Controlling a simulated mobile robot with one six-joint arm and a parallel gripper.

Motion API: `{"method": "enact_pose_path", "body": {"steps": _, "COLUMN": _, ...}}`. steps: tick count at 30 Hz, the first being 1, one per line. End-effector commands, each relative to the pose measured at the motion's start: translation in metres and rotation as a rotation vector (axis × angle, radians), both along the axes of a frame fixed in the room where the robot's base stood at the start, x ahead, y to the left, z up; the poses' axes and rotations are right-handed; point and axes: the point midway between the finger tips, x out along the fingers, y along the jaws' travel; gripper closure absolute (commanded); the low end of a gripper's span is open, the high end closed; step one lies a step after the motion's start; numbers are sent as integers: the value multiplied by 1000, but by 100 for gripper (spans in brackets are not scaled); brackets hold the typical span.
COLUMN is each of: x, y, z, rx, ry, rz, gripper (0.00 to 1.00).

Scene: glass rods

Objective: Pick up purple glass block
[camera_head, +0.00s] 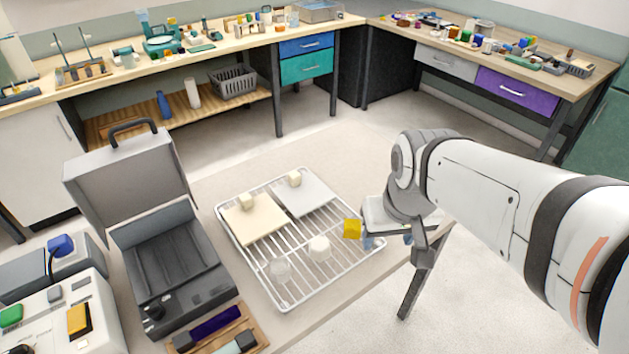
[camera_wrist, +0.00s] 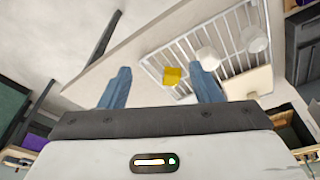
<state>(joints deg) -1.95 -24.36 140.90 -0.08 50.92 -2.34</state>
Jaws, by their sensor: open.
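A dark purple block (camera_head: 215,322) lies in a small wooden tray (camera_head: 262,336) at the bottom of the head view; I take it to be the purple glass block. It is not seen in the wrist view. My gripper (camera_head: 388,241) is far to the right of it, over the right edge of the wire rack. In the wrist view my gripper (camera_wrist: 162,78) has its two blue fingers spread apart, with nothing held. A yellow cube (camera_head: 352,229) is just left of the gripper in the head view and also shows beyond the fingers in the wrist view (camera_wrist: 172,76).
The wire rack (camera_head: 297,298) bears a cream board (camera_head: 255,222), a pale grey board (camera_head: 310,199), and several small pale pieces. An open grey case (camera_head: 168,265) stands left of the rack. A teal block (camera_head: 236,343) lies beside the purple one.

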Motion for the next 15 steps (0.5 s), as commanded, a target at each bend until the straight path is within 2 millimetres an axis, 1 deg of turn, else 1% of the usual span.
{"method": "enact_pose_path", "body": {"steps": 1, "x": 12, "y": 8, "z": -3, "rx": -5, "ry": 24, "rz": 44, "gripper": 38}}
{"method": "enact_pose_path", "body": {"steps": 3, "x": 29, "y": 22, "z": -9, "rx": -14, "ry": 54, "rz": 119, "gripper": 34}}
{"method": "enact_pose_path", "body": {"steps": 5, "x": 45, "y": 36, "z": -16, "rx": -21, "ry": 84, "rz": 188, "gripper": 34}}
{"method": "enact_pose_path", "body": {"steps": 6, "x": 54, "y": 46, "z": -22, "rx": -28, "ry": 101, "rz": 234, "gripper": 34}}
{"method": "enact_pose_path", "body": {"steps": 9, "x": 75, "y": 70, "z": -38, "rx": -40, "ry": 140, "rz": 339, "gripper": 34}}
{"method": "enact_pose_path", "body": {"steps": 12, "x": 90, "y": 92, "z": -54, "rx": -52, "ry": 173, "rz": 428, "gripper": 34}}
{"method": "enact_pose_path", "body": {"steps": 15, "x": 99, "y": 108, "z": -67, "rx": -60, "ry": 195, "rz": 491, "gripper": 34}}
